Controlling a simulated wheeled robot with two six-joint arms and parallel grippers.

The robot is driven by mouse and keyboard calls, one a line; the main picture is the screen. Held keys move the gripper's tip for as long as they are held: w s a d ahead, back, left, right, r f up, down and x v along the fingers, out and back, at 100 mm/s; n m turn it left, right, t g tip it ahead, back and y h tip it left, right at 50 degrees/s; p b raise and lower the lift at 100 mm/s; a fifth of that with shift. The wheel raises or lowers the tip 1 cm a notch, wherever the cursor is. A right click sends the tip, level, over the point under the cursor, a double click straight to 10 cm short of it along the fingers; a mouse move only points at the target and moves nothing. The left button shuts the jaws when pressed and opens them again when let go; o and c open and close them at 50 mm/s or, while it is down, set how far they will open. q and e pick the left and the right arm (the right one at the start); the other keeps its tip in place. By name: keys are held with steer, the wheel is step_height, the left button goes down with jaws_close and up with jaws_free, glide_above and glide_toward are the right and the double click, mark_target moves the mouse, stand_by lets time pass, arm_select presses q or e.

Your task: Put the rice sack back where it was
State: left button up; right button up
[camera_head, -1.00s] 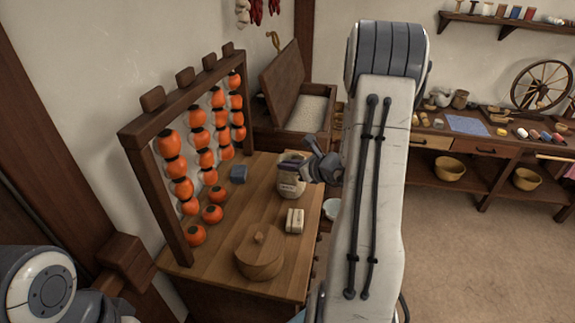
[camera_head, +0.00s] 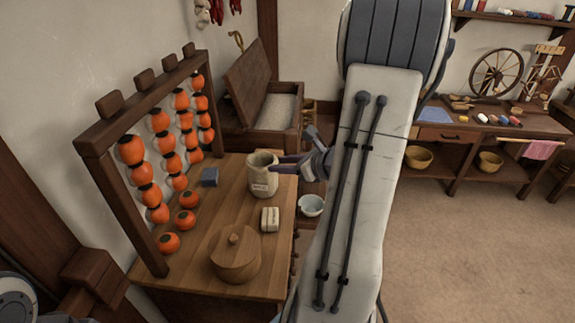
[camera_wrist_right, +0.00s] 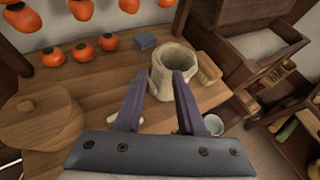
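The rice sack (camera_head: 262,182) is a pale, open-topped bag with a small label. It stands upright on the wooden table (camera_head: 212,212), near its right edge. In the right wrist view the sack (camera_wrist_right: 174,62) shows its open mouth just beyond my fingertips. My right gripper (camera_head: 276,165) is at the sack's right side in the head view. In the right wrist view its two fingers (camera_wrist_right: 157,78) are spread, the right one overlapping the sack and the left one beside it. I cannot tell whether they touch it. My left gripper is out of view.
A rack of orange persimmons (camera_head: 150,188) stands along the table's left side. A blue block (camera_head: 210,177), a white block (camera_head: 270,218) and a round lidded wooden box (camera_head: 235,258) share the table. An open chest (camera_head: 265,137) stands behind. A pale bowl (camera_head: 311,205) sits right of the table.

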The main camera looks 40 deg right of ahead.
steer(key=s+a+n+g+y, duration=0.25)
steer(key=a+n+g, duration=0.25)
steer(key=a+n, duration=0.65)
steer(key=s+a+n+g+y, duration=0.2)
steer(key=a+n+g+y, duration=0.4)
steer(key=a, duration=1.1)
steer(key=s+a+n+g+h, duration=0.1)
steer(key=s+a+n+h, duration=0.3)
steer(key=s+n, duration=0.3)
steer(key=s+a+n+h, duration=0.4)
steer(key=s+n, duration=0.3)
steer(key=n, duration=0.9)
steer(key=shift+f+n+g+h, duration=0.15)
steer(key=shift+n+g+h, duration=0.25)
steer(key=shift+h, duration=0.15)
steer(key=shift+s+d, duration=0.1)
steer(key=shift+d, duration=0.05)
